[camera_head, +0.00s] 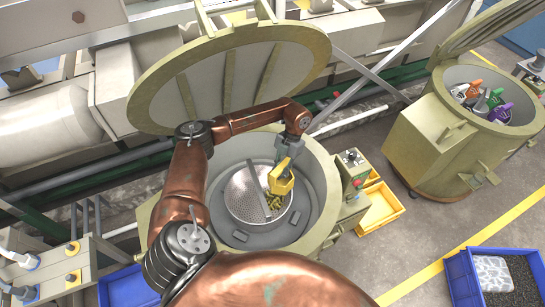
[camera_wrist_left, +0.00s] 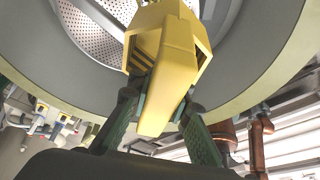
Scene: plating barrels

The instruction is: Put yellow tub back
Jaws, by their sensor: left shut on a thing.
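My left gripper (camera_head: 287,160) is shut on the yellow tub (camera_head: 281,181). It holds the tub over the open round barrel (camera_head: 325,165), above the perforated metal basket (camera_head: 240,196) inside. In the left wrist view, the yellow tub (camera_wrist_left: 165,60) is between the two dark green fingers (camera_wrist_left: 155,110), with the perforated basket (camera_wrist_left: 85,30) beyond it. Small brass-coloured parts (camera_head: 277,215) lie in the basket below the tub. I cannot tell whether the tub touches them. My right gripper is not in view.
The barrel's raised lid (camera_head: 240,75) stands behind the arm. A second open barrel (camera_head: 425,140) at the right holds orange, grey, green and purple tubs (camera_head: 485,97). A yellow bin (camera_head: 381,209) and a blue crate (camera_head: 463,280) stand on the floor. Open floor lies between them.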

